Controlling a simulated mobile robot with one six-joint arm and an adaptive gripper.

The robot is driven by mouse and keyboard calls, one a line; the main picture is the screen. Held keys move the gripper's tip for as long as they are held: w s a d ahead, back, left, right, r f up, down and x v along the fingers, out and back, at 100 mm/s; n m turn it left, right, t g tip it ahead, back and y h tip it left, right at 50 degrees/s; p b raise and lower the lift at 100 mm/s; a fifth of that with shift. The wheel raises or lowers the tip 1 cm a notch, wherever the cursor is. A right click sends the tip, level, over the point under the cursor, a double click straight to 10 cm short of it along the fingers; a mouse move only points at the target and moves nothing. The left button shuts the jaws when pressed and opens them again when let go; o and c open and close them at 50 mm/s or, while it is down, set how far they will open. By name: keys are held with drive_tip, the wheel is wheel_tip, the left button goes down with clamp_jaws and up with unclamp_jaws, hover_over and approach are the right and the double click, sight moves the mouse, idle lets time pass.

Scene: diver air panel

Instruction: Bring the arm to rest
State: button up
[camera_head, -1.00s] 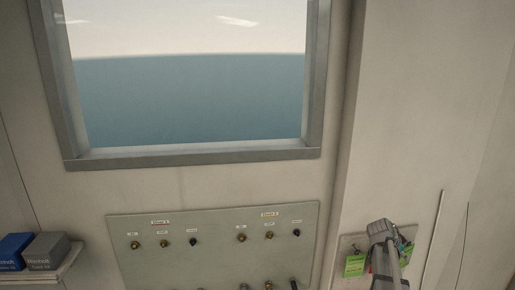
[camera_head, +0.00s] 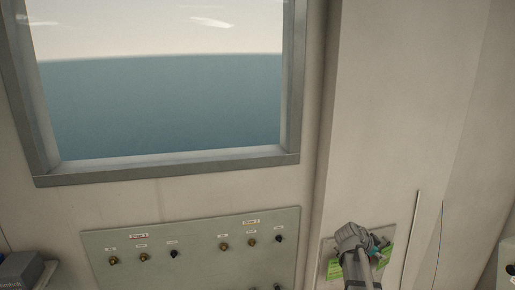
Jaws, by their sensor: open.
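My grey arm rises from the bottom edge at lower right in the head view. My gripper (camera_head: 379,247) is at its top end, small and partly hidden by my own wrist; it is open, and I see nothing held in it. It is in front of a small pale board (camera_head: 328,246) with green tags (camera_head: 334,270) on the right-hand wall. I cannot tell whether it touches the board or the tags. The diver air panel (camera_head: 200,262) is left of my arm, with several knobs and labels in two groups; its lower part is cut off.
A large window (camera_head: 160,110) is above the panel. Grey box (camera_head: 22,270) sits on a shelf at the lower left edge. A pale object (camera_head: 507,265) shows at the right edge. Thin vertical lines run down the right wall, which is otherwise bare.

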drive_tip(key=shift+s+a+r, duration=0.1)
drive_tip(key=shift+a+r, duration=0.1)
